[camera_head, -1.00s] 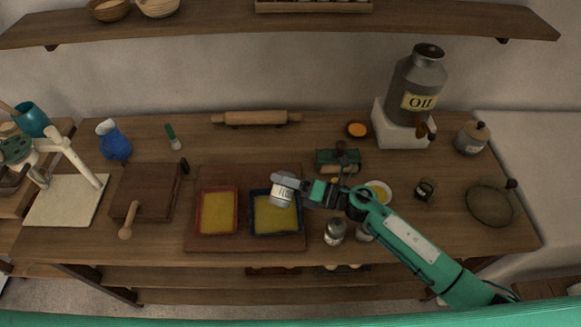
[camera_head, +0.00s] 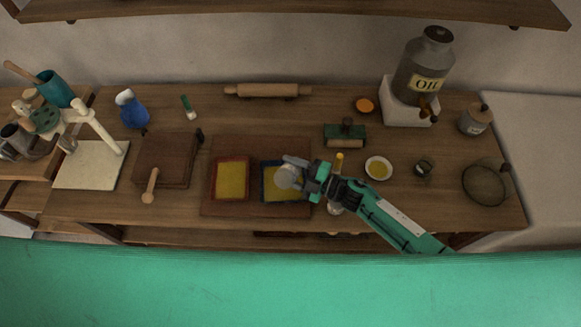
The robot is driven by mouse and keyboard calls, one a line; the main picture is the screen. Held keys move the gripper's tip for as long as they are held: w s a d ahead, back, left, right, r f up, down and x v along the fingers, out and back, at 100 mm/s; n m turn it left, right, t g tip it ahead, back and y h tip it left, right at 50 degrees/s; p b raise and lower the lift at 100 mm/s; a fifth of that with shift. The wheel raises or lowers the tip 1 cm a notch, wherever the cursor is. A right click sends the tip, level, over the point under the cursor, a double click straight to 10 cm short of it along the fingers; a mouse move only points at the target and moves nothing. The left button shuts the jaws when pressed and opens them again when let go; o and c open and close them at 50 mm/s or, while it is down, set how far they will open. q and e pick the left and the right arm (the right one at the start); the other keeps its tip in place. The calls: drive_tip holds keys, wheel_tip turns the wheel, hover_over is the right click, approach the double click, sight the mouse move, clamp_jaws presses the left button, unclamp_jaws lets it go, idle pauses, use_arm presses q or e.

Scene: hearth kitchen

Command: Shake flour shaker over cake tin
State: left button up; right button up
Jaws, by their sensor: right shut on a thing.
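The flour shaker (camera_head: 286,177) is a pale grey canister held by my right gripper (camera_head: 298,176), which is shut on it. It is over the blue-rimmed cake tin (camera_head: 284,198), covering part of its upper area. The tin has a yellow inside. A red-rimmed tin (camera_head: 231,199), also yellow inside, sits to its left. Both tins lie on a dark wooden board (camera_head: 258,212). From this high angle I cannot tell the shaker's height above the tin. My left gripper is not in view.
A metal jar (camera_head: 335,207) stands partly hidden under my right arm. A wooden box (camera_head: 165,160) is left. A rolling pin (camera_head: 267,90) lies at the back.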

drive_tip(key=shift+a, duration=0.1)
drive_tip(key=shift+s+a, duration=0.3)
drive_tip(key=shift+s, duration=0.1)
drive_tip(key=shift+w+d, duration=0.35)
drive_tip(key=shift+w, duration=0.05)
drive_tip(key=a, duration=0.6)
drive_tip(key=shift+s, duration=0.2)
idle(0.7)
